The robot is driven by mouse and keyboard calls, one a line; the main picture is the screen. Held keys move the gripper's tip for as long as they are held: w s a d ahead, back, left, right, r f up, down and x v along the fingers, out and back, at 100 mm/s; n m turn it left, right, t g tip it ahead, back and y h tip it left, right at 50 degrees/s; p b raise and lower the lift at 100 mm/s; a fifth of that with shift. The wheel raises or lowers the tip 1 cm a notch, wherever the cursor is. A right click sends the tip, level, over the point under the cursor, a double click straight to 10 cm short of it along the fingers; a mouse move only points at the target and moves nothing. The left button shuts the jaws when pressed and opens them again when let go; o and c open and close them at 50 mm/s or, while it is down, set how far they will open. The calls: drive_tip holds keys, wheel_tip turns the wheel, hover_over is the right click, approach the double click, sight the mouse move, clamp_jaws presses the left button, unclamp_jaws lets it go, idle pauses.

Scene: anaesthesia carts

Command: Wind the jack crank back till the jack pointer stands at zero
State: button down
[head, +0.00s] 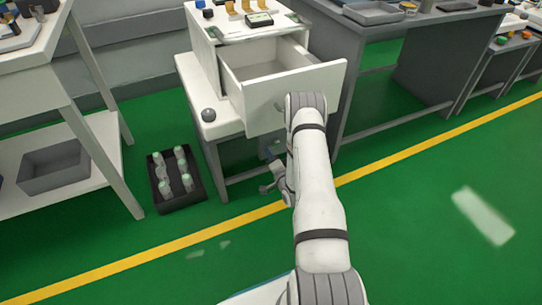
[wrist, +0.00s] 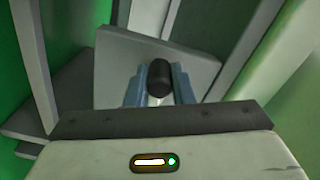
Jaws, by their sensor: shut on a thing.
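In the wrist view, the black rounded knob of the crank handle (wrist: 159,76) stands between the two blue fingers of my gripper (wrist: 158,90). My gripper is shut on this handle, with a pale shaft showing just below the black knob. A grey flat panel (wrist: 115,60) lies behind the handle. In the head view, my gripper (head: 272,151) is low beside the white cart's stand, below the open drawer, partly hidden by my arm. I cannot make out the crank there. The jack pointer and its scale cannot be made out in either view.
The white cart's drawer (head: 300,93) is pulled open, close to my arm. A black crate (head: 190,203) with several bottles stands on the floor at left. A white bench (head: 90,125) is farther left, a grey table (head: 390,125) at right. Green floor at right is clear.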

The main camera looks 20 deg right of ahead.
drive_tip(key=shift+r+m, duration=0.15)
drive_tip(key=shift+m, duration=0.15)
idle(0.4)
drive_tip(key=c, duration=1.3)
unclamp_jaws()
drive_tip(key=shift+o, duration=0.2)
drive_tip(key=s+p, duration=0.2)
drive_tip(key=s, duration=0.5)
drive_tip(key=shift+s+d, duration=0.15)
drive_tip(key=shift+s, duration=0.25)
